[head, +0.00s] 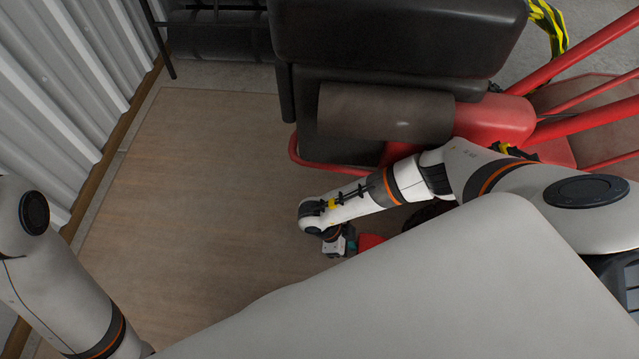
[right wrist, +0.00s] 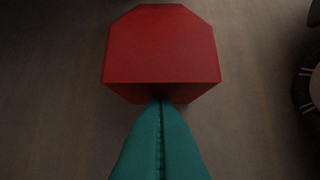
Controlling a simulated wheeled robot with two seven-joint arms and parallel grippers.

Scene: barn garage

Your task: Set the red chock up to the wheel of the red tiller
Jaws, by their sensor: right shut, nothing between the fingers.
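The red chock (head: 370,242) is on the floor just below my right forearm in the head view, partly covered by my own body. In the right wrist view the chock (right wrist: 160,45) fills the upper middle. My right gripper (head: 352,243) has its teal fingers (right wrist: 158,100) pressed together with nothing between them. Their tips reach the chock's near lower edge; I cannot tell if they touch. The red tiller (head: 495,118) stands at upper right. A dark wheel (head: 428,212) shows partly behind my arm, and a dark round tyre (right wrist: 308,85) is at the right wrist view's right edge, apart from the chock.
A brown board floor (head: 190,190) lies clear to the left. A corrugated white wall (head: 60,80) runs along the left. A black cushioned seat-like piece (head: 400,35) and a dark metal frame (head: 215,35) stand at the top.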

